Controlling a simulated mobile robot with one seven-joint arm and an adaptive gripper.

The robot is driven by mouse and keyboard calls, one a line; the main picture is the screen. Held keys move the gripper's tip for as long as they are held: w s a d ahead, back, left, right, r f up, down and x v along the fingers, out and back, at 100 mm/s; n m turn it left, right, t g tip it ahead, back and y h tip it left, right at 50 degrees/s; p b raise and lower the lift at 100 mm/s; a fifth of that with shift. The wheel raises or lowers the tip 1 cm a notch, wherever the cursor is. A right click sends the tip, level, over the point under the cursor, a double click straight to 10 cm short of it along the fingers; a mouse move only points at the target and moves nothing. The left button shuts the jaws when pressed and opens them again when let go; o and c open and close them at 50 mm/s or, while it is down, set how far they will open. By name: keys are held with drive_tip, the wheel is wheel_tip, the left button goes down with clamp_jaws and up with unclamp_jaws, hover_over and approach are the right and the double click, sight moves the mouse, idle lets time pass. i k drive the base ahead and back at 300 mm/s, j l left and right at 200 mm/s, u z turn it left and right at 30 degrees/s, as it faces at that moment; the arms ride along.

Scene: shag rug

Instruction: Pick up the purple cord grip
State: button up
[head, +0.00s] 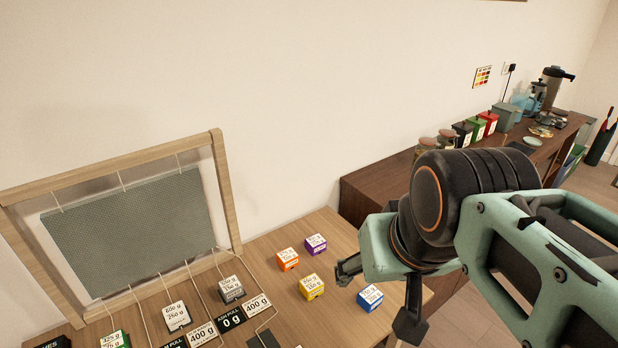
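The purple cord grip (316,244) is a small block with a white printed top. It stands on the wooden table near its back edge, right of an orange block (288,259). My gripper (379,298) is at the table's right side, to the right of and nearer than the purple block. Its two dark fingers are spread apart with nothing held between them. A blue block (369,298) shows between the fingers in the picture; I cannot tell the height gap. The purple block is fully visible.
A yellow block (311,286) stands just in front of the orange and purple ones. At left a wooden frame (222,190) holds a grey mesh panel (130,232), with cords running to weight blocks and labels. A dark sideboard (385,185) with jars stands behind right.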

sight(315, 245)
drive_tip(key=k+j, duration=0.15)
drive_tip(key=i+l, duration=0.25)
drive_tip(key=l, duration=0.15)
drive_tip(key=i+l, duration=0.25)
drive_tip(key=l, duration=0.15)
drive_tip(key=i+l, duration=0.25)
drive_tip(key=l, duration=0.15)
drive_tip(key=l+u, duration=0.15)
drive_tip(key=u, duration=0.2)
drive_tip(key=i+l+u, duration=0.1)
drive_tip(key=u, duration=0.25)
drive_tip(key=l+u, duration=0.1)
drive_tip(key=u, duration=0.75)
drive_tip(key=l+u, duration=0.1)
drive_tip(key=u, duration=0.35)
drive_tip(key=k+j, duration=0.05)
